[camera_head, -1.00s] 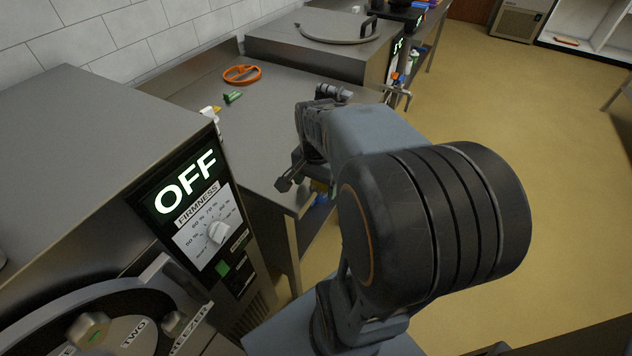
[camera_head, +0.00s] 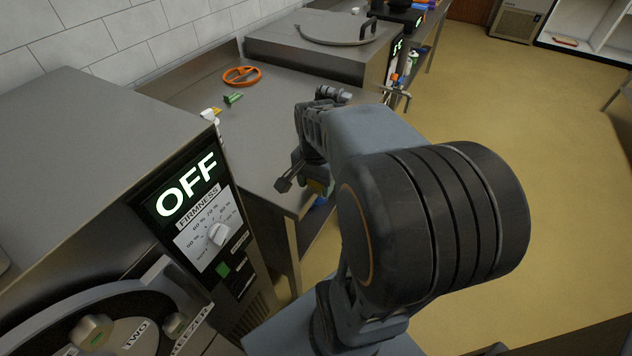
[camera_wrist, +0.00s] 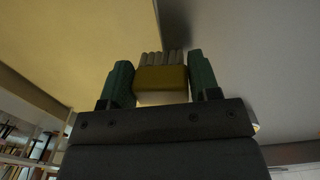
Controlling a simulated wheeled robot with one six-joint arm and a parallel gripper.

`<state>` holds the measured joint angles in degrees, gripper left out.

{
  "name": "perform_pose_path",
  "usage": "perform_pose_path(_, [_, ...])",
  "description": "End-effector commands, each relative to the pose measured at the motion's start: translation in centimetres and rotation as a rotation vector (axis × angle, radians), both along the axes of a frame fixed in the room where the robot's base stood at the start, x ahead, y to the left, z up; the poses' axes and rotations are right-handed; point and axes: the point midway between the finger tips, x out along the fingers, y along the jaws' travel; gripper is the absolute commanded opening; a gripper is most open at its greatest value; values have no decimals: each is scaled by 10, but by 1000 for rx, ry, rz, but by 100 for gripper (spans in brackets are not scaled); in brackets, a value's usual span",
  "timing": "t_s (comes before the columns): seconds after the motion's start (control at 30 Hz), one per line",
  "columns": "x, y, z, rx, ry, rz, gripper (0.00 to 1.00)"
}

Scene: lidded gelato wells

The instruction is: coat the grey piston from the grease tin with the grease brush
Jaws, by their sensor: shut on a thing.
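My gripper (camera_wrist: 162,85) is shut on the grease brush (camera_wrist: 162,78), between two green fingers in the wrist view. The brush shows a pale block, a yellow band and pale grey bristles pointing away from the palm. In the head view my gripper is low at the near right edge of the steel table (camera_head: 262,140), mostly hidden by my arm; a bit of yellow (camera_head: 318,187) shows there. I cannot make out the grey piston or the grease tin in either view.
An orange ring (camera_head: 242,76), a small green object (camera_head: 233,98) and a white-and-yellow object (camera_head: 210,114) lie on the table. A machine with an OFF display (camera_head: 186,185) stands near left. A lidded steel unit (camera_head: 320,40) stands behind. Open floor lies right.

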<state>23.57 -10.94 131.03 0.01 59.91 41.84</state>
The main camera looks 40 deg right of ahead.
Motion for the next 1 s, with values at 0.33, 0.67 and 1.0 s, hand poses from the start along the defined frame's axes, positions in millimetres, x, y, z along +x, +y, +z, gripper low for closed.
perform_pose_path(0.33, [0,0,0,0,0,0,19])
perform_pose_path(0.67, [0,0,3,0,0,0,14])
perform_pose_path(1.0, [0,0,33,0,-1,0,13])
